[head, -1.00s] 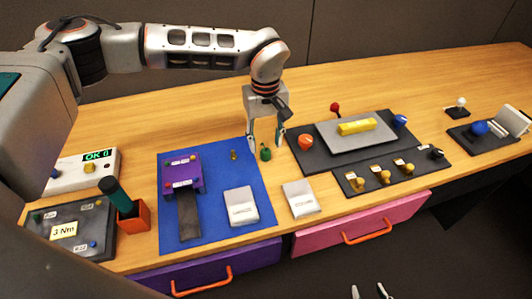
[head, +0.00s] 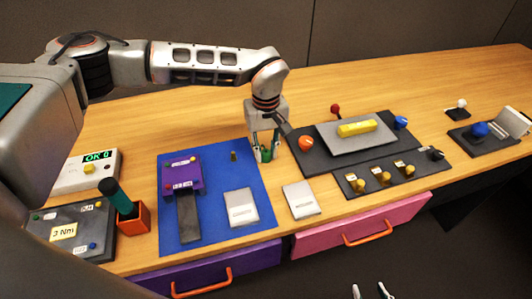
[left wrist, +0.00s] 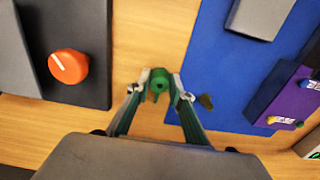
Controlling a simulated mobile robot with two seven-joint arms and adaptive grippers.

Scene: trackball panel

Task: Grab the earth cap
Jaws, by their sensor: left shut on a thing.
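The green cap, which I take for the earth cap (left wrist: 158,78), is held between the fingertips of my left gripper (head: 267,155). In the left wrist view the gripper (left wrist: 159,90) has one finger on each side of it. The fingertips of my right gripper (head: 371,291) show at the bottom edge of the head view, apart and empty, in front of the drawers.
A small brass piece (head: 233,156) stands on the mat near the left gripper. A purple block (head: 181,175) and two grey boxes (head: 241,207) (head: 301,200) are close by. The dark panel with an orange knob (head: 306,143) is just to the right. The wood behind is clear.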

